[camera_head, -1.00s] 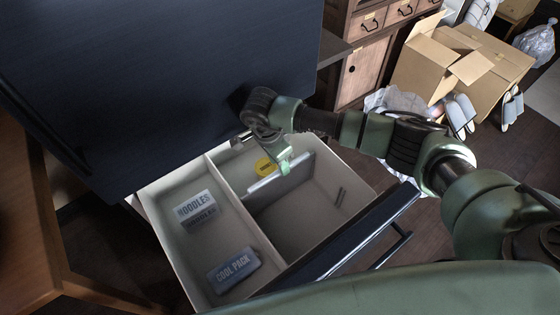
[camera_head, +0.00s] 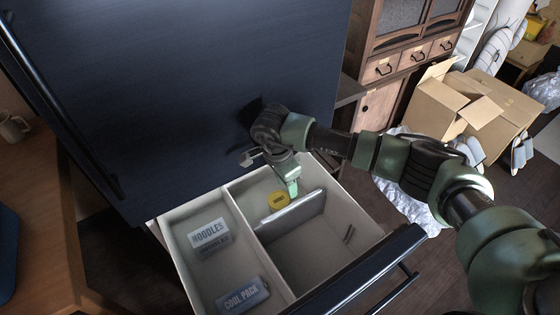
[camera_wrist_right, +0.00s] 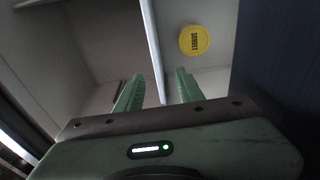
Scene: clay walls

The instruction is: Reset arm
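My right gripper (camera_head: 291,186) hangs above the back of the open drawer (camera_head: 178,265). In the right wrist view its two green fingers (camera_wrist_right: 158,90) stand apart with nothing between them. A yellow round tub (camera_head: 278,201) lies in the drawer's back right compartment, close below the gripper and apart from it. It also shows in the right wrist view (camera_wrist_right: 194,41), with lettering that seems to read "sorbet". My right arm reaches in from the right side. My left gripper is not in view.
A light divider (camera_head: 296,214) stands beside the tub. The dark fridge front (camera_head: 190,90) rises close behind the gripper. Cardboard boxes (camera_head: 485,110) stand at the right.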

